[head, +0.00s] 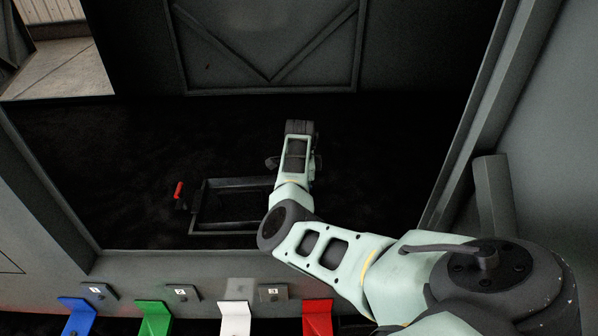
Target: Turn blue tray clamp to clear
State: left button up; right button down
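My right arm reaches from the lower right into a dark enclosure. Its gripper (296,162) is over the right end of a dark rectangular tray frame (196,212); the wrist hides its fingers and that end of the frame. A small clamp with a red handle (179,190) stands just left of the frame, apart from the gripper. No blue clamp or blue tray can be made out inside the enclosure. A blue bracket (78,315) shows outside, at the lower left. My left gripper is not in view.
Green (154,317), white (235,318) and red (317,316) brackets stand along the front, with small numbered tags above. The enclosure's front lip (170,264) and right wall (478,115) bound the opening. The dark floor left of the tray frame is mostly clear.

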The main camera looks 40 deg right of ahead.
jog(key=shift+w+d+r+n+p, duration=0.15)
jog(key=shift+r+n+p, duration=0.3)
jog(key=shift+n+p, duration=0.25)
jog(key=n+p, duration=0.3)
jog(key=shift+r+y, duration=0.1)
jog(key=shift+y, duration=0.2)
jog(key=shift+s+n+t+p, duration=0.2)
jog(key=shift+n+t+p, duration=0.1)
jog(key=shift+n+p, duration=0.6)
jog(key=n+p, duration=0.1)
jog(key=n, duration=0.1)
jog(key=shift+s+n+y, duration=0.1)
jog(key=shift+n+y, duration=0.3)
jog(key=shift+n+p, duration=0.35)
jog(key=shift+n, duration=0.45)
jog(key=n, duration=0.1)
jog(key=n+y, duration=0.1)
jog(key=shift+s+f+n, duration=0.15)
jog(key=shift+f+n, duration=0.05)
jog(key=shift+n, duration=0.2)
jog(key=shift+s+d+n+g+y+b, duration=0.1)
jog(key=shift+n+g+y+b, duration=0.15)
jog(key=shift+n, duration=0.85)
jog(key=shift+n+g+y+b, duration=0.15)
jog(key=shift+n+b, duration=0.2)
jog(key=shift+n, duration=0.75)
